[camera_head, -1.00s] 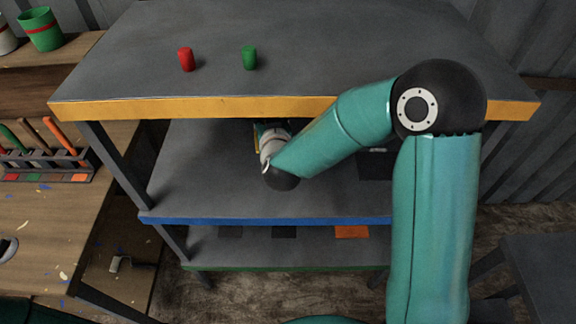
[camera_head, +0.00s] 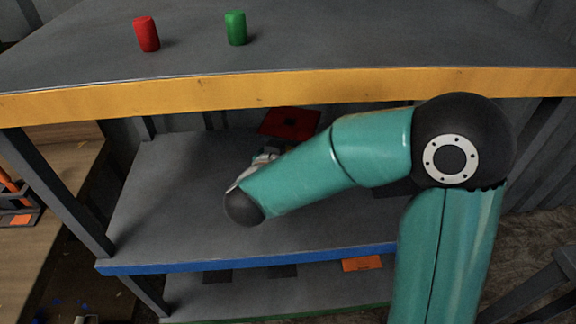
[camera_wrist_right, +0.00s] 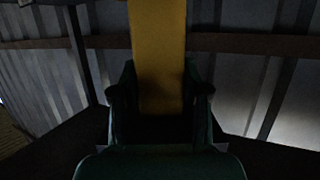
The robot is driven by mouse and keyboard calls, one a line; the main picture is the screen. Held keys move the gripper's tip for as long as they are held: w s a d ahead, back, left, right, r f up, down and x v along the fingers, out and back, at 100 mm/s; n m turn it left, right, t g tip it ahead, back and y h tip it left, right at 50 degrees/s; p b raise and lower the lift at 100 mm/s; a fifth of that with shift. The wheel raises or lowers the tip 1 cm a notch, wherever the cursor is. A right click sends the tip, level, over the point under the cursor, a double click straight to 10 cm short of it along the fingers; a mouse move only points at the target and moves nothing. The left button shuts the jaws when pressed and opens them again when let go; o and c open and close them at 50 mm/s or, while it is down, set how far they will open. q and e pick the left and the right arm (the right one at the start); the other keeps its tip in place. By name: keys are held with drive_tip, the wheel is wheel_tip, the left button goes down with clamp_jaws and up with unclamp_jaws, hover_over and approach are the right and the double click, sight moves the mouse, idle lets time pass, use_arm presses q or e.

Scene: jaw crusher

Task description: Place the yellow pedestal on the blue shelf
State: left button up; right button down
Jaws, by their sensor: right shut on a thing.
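The blue shelf (camera_head: 150,205) is the middle level of the rack, with a blue front edge, seen in the head view. My right arm reaches over it from the right, under the yellow-edged top. My right gripper (camera_wrist_right: 161,95) is shut on the yellow pedestal (camera_wrist_right: 158,50), which stands up between the fingers in the right wrist view. In the head view the gripper is mostly hidden behind my wrist, and the pedestal cannot be made out. I cannot tell its gap to the shelf. My left gripper is not in view.
The top shelf (camera_head: 300,88) overhangs the blue shelf and carries a red cylinder (camera_head: 146,34) and a green cylinder (camera_head: 236,28). A dark red flat piece (camera_head: 290,122) shows at the back, below the top. The blue shelf's left and front surface is clear.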

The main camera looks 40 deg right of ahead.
drive_tip(key=shift+f+b, duration=0.5)
drive_tip(key=shift+f, duration=1.65)
drive_tip(key=shift+r, duration=0.1)
drive_tip(key=c, duration=1)
unclamp_jaws()
drive_tip(key=shift+f, duration=0.25)
drive_tip(key=o, duration=0.4)
drive_tip(key=shift+s, duration=0.1)
drive_tip(key=shift+r, duration=0.2)
drive_tip(key=shift+p+v, duration=0.55)
drive_tip(key=shift+v, duration=5.45)
